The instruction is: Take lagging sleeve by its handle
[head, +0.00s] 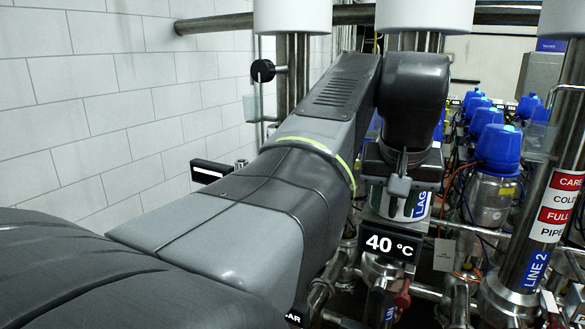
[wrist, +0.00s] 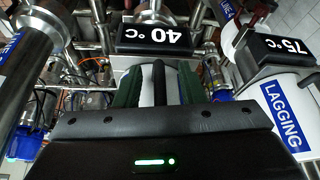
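A white lagging sleeve with a blue label (head: 421,205) stands behind my gripper in the head view, above the 40 °C sign (head: 390,245). In the wrist view, its pale surface shows between two dark green finger-like parts, with a dark upright bar (wrist: 160,82), which looks like its handle, in the middle. My gripper (head: 398,190) points down at the sleeve; in the wrist view (wrist: 160,88) its fingers look apart, one on each side of the bar, with gaps between. Whether the fingertips touch the handle is hidden.
A second white sleeve labelled LAGGING (wrist: 284,115) stands at the right of the wrist view by a 75 °C sign (wrist: 282,46). A LINE 2 pipe (head: 540,230) and several blue-capped valves (head: 498,145) stand at the right. A tiled wall (head: 100,110) is at the left.

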